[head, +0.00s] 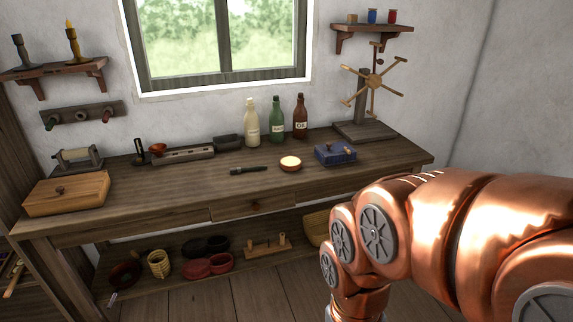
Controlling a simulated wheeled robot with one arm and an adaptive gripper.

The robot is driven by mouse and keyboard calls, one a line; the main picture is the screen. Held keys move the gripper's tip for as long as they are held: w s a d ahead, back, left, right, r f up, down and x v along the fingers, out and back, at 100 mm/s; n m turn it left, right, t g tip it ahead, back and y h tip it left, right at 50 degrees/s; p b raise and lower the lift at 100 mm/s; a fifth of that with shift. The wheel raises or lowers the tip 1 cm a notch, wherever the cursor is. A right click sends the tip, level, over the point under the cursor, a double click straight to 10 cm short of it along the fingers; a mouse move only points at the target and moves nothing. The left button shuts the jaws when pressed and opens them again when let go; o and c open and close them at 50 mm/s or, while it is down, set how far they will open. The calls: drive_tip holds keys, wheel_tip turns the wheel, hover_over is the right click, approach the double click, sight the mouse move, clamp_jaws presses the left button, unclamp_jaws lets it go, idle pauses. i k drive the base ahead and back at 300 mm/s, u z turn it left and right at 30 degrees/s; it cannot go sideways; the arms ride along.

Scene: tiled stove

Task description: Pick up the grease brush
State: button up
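A dark brush (249,170), which looks like the grease brush, lies flat near the middle of the wooden workbench (205,190). My copper arm fills the lower right of the head view, in front of the bench and well away from the brush. My gripper is not in view; the arm runs out of the bottom edge.
Three bottles (276,120) stand behind the brush. A blue box (335,153) sits right of the bowl, with a spoked wooden winder (374,82) beyond. A wooden box (67,193) sits at the left end. The bench front before the brush is clear.

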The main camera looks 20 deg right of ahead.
sight(238, 170)
drive_tip(key=u, duration=0.45)
drive_tip(key=k, duration=0.45)
drive_tip(key=z, duration=0.6)
drive_tip(key=i, duration=1.55)
drive_tip(key=u, duration=0.85)
drive_tip(key=i, duration=0.45)
drive_tip(key=u, duration=0.55)
